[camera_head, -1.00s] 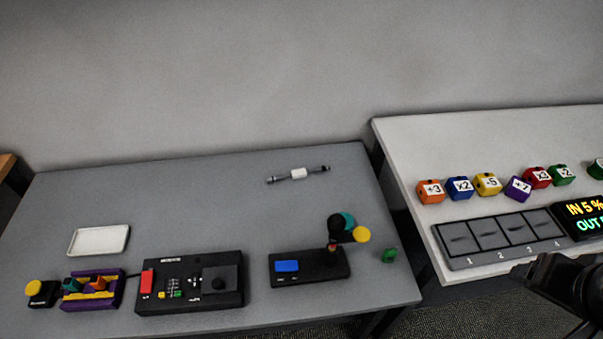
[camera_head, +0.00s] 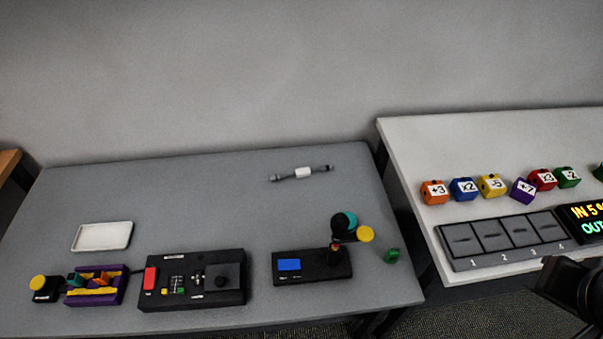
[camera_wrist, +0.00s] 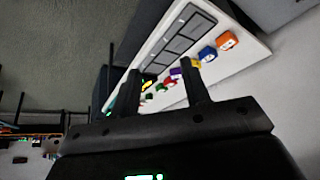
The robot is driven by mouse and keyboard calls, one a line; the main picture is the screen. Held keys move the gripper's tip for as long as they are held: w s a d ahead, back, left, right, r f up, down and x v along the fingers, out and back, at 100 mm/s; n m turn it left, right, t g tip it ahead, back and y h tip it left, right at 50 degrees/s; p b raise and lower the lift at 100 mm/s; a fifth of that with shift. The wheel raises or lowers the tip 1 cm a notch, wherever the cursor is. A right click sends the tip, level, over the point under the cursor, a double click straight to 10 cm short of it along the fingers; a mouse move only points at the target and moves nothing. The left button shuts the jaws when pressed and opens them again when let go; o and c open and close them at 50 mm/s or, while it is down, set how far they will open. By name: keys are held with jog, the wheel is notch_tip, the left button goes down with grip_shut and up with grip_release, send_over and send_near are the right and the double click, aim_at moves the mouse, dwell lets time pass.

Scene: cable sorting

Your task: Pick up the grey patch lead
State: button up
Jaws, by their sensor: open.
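The grey patch lead (camera_head: 286,175) lies near the back of the grey table, toward its right end. It is a short grey lead with a white label around its middle. My gripper (camera_wrist: 165,84) shows in the wrist view with its two dark fingers apart and nothing between them. In the head view, part of my dark arm shows at the lower right edge, in front of the white table and far from the lead. I cannot make out the lead in the wrist view.
On the grey table (camera_head: 215,210) stand a white tray (camera_head: 103,237), a black panel with a red switch (camera_head: 150,279) and a black box with colored discs (camera_head: 318,266). A white table (camera_head: 410,150) with colored cubes stands right. The surface around the lead is clear.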

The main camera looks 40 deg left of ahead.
jog(key=shift+c, duration=0.9)
